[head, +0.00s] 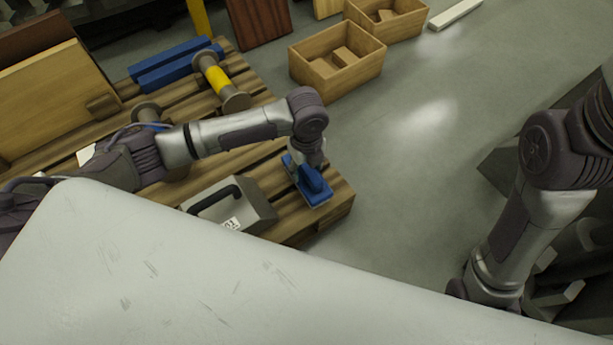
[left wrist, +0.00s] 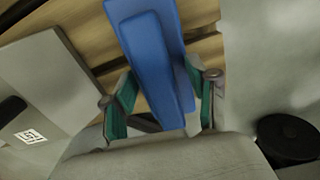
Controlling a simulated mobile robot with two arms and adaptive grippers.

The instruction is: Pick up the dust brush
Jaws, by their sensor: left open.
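The dust brush, a blue piece with a long raised handle (head: 314,185), lies on the front right corner of the wooden pallet. In the left wrist view the blue brush (left wrist: 155,60) reaches in between my fingers. My left gripper (left wrist: 165,105) is open, with one green-padded finger on each side of the blue handle. I cannot tell whether either pad touches it. In the head view my left wrist hangs right over the brush and hides part of it. The right arm shows at the right, but its gripper is not in view.
The pallet (head: 345,204) ends just right of the brush. A grey box with a black handle (head: 260,203) stands close left of it. A yellow-banded spool (head: 217,80), blue bars (head: 175,68) and wooden boxes (head: 335,75) are farther back. Open floor (head: 430,130) lies to the right.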

